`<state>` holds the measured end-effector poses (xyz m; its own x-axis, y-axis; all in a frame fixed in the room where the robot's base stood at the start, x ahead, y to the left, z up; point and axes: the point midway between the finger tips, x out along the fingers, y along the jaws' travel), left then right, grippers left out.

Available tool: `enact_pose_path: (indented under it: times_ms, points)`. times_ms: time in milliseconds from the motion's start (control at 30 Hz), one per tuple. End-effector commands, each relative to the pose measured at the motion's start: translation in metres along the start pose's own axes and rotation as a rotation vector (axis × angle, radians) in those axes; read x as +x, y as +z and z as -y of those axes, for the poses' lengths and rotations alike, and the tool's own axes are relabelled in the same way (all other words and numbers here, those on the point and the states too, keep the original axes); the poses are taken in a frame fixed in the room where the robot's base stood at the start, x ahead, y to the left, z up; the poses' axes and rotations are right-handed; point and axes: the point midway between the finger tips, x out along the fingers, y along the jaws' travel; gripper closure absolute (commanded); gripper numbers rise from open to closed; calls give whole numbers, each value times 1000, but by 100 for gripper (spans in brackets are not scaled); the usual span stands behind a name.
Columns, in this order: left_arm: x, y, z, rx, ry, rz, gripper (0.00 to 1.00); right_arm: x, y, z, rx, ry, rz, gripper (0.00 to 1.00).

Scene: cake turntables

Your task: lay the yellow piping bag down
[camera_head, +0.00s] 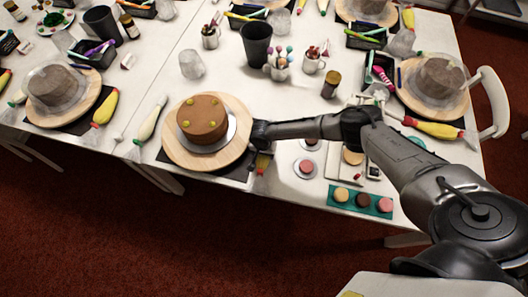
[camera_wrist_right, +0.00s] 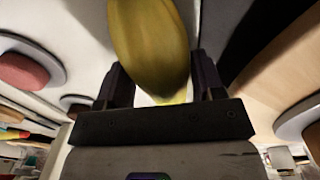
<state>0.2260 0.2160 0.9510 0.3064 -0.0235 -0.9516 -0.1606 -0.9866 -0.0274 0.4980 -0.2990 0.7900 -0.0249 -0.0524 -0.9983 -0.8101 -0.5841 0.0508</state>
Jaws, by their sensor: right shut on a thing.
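The yellow piping bag (camera_head: 262,164) shows in the head view just below my right gripper (camera_head: 258,135), at the right edge of the wooden turntable (camera_head: 180,149). My right arm hides part of it. In the right wrist view the yellow bag (camera_wrist_right: 150,40) fills the space between the two dark fingers of my right gripper (camera_wrist_right: 162,85), which is shut on it. I cannot tell whether the bag touches the table. A brown cake (camera_head: 203,122) with yellow dots stands on the turntable. My left gripper is not in view.
A white piping bag (camera_head: 148,124) lies left of the turntable. Right of the gripper are small round cakes (camera_head: 306,167) and a teal mat (camera_head: 359,201) with 3 little cakes. A dark cup (camera_head: 256,44) stands behind. Some white table (camera_head: 285,118) behind my forearm is bare.

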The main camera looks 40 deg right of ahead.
Motion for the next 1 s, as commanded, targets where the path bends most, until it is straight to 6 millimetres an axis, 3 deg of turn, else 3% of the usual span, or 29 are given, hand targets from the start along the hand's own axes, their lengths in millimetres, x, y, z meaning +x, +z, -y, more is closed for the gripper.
enact_pose_path:
  times_ms: [100,133,433,767,1000]
  points:
    - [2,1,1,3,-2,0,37,3,0,1,0,-1,0,47]
    - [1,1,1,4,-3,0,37,2,0,1,0,-1,0,36]
    - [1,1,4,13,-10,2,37,2,0,0,0,0,0,8]
    - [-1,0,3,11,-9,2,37,-4,0,0,0,1,0,8]
    - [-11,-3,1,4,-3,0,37,-45,-1,0,0,-1,0,8]
